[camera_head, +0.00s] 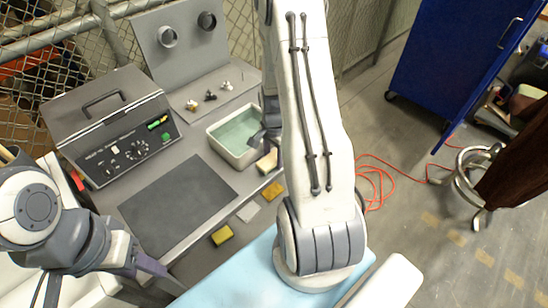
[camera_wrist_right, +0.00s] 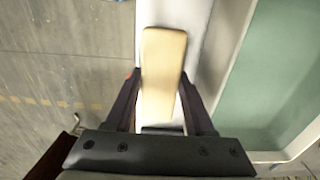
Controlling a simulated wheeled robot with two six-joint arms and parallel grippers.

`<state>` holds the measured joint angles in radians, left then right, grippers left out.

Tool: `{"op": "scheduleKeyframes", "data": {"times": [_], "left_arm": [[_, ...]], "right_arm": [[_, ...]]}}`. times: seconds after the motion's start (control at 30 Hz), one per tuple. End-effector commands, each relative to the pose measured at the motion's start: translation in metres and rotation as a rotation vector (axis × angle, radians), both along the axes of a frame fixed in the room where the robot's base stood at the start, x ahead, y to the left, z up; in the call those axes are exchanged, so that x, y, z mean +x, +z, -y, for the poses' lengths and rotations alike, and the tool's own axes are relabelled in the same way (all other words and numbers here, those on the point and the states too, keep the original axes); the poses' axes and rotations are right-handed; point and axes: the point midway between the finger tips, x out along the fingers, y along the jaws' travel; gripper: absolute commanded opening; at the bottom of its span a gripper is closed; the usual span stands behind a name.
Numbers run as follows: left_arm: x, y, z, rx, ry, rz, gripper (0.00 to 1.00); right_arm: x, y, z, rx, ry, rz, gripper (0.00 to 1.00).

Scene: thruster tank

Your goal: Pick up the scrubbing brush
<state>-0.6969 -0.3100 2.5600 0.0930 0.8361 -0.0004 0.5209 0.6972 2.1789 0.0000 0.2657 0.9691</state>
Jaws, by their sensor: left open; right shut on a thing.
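The scrubbing brush, seen as a pale wooden block (camera_wrist_right: 163,75), lies between the fingers of my right gripper (camera_wrist_right: 163,105) in the right wrist view. My right gripper is shut on it. In the head view the brush (camera_head: 267,161) shows beside the right side of the water tank, partly hidden by my right arm. My right gripper (camera_head: 266,137) is partly hidden there too. The brush's bristles are not visible. My left gripper (camera_head: 155,272) is open at the lower left, away from the brush.
The water tank (camera_head: 216,139) stands left of the brush, its wall (camera_wrist_right: 228,75) close by. A blue cabinet (camera_head: 455,60) stands right.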

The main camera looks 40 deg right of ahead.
Motion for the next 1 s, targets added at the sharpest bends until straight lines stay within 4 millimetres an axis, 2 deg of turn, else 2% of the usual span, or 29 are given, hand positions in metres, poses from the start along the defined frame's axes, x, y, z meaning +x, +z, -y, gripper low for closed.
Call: {"op": "scheduleKeyframes", "data": {"times": [0.17, 0.33, 0.7, 0.8, 1.0], "left_arm": [[0.0, -0.004, 0.0, 0.0, 0.0, 0.0, 0.5], [0.0, -0.01, 0.0, 0.0, 0.0, 0.0, 0.5], [0.0, -0.022, 0.0, 0.0, 0.0, 0.0, 0.5], [0.0, -0.024, 0.0, 0.0, 0.0, 0.0, 0.5], [0.0, -0.025, 0.0, 0.0, 0.0, 0.0, 0.5]], "right_arm": [[0.001, 0.014, 0.0, -0.002, 0.0, 0.003, 0.0], [0.0, 0.041, 0.001, -0.004, -0.001, 0.005, 0.0], [-0.075, 0.089, 0.04, -0.004, -0.007, 0.003, 0.0], [-0.089, 0.097, 0.047, -0.002, -0.006, 0.002, 0.0], [-0.102, 0.107, 0.053, -0.001, -0.001, 0.001, 0.0]]}}
